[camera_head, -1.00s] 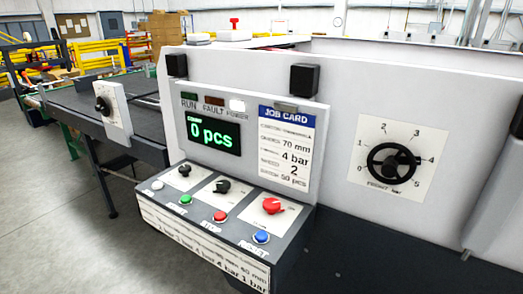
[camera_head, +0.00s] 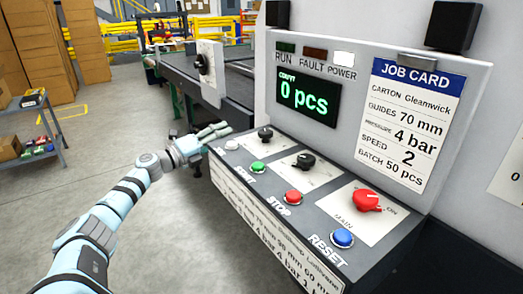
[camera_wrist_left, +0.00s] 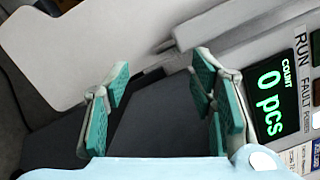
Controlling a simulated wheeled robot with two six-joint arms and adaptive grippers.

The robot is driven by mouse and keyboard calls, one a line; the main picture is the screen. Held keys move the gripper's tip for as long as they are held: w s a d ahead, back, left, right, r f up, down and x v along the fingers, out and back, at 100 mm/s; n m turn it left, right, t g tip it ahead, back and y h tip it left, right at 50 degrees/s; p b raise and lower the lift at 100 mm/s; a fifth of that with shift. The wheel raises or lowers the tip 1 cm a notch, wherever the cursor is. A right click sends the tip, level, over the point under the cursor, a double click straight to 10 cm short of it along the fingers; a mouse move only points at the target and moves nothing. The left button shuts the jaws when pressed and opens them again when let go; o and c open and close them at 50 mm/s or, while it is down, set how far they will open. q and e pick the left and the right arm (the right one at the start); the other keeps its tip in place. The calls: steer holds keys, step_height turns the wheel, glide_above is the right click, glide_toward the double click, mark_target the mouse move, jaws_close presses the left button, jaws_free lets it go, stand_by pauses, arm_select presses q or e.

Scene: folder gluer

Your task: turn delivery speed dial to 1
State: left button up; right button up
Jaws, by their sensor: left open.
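A black dial knob (camera_head: 202,64) sits on an upright white plate (camera_head: 211,85) beside the delivery belt; its scale is too small to read. Two more black knobs, one at the back (camera_head: 265,133) and one in the middle (camera_head: 305,160), are on the sloped control panel; their labels are not legible. My left gripper (camera_head: 215,131) is open and empty at the panel's far left end, below the white plate. In the left wrist view, the open fingers (camera_wrist_left: 160,85) show with nothing between them. My right gripper is not in view.
The panel (camera_head: 235,188) also carries a red main switch (camera_head: 367,200) and several push buttons, including a blue one (camera_head: 342,238). The display (camera_head: 308,97) reads 0 pcs. A job card (camera_head: 408,120) lists speed 2. Open floor (camera_head: 110,150) lies left; a shelf cart (camera_head: 35,125) stands there.

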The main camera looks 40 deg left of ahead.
arm_select(q)
steer(key=s+d+r+m+g+h, duration=0.2)
steer(key=s+d+r+m+h, duration=0.15)
steer(key=r+m, duration=0.5)
steer(key=m+g, duration=0.5)
steer(key=m, duration=0.4)
glide_toward(265, 132)
steer(key=w+h+p, duration=0.1)
steer(key=p, duration=0.2)
steer(key=shift+w+f+p, duration=0.15)
steer(key=shift+w+p, duration=0.05)
steer(key=shift+p, duration=0.2)
steer(key=x, duration=0.7)
steer(key=shift+w+f+p, duration=0.15)
steer(key=shift+f+p, duration=0.2)
steer(key=shift+p, duration=0.05)
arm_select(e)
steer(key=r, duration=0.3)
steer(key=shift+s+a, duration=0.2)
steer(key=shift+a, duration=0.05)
arm_select(q)
steer(key=c, duration=1.1)
steer(key=shift+o, duration=0.2)
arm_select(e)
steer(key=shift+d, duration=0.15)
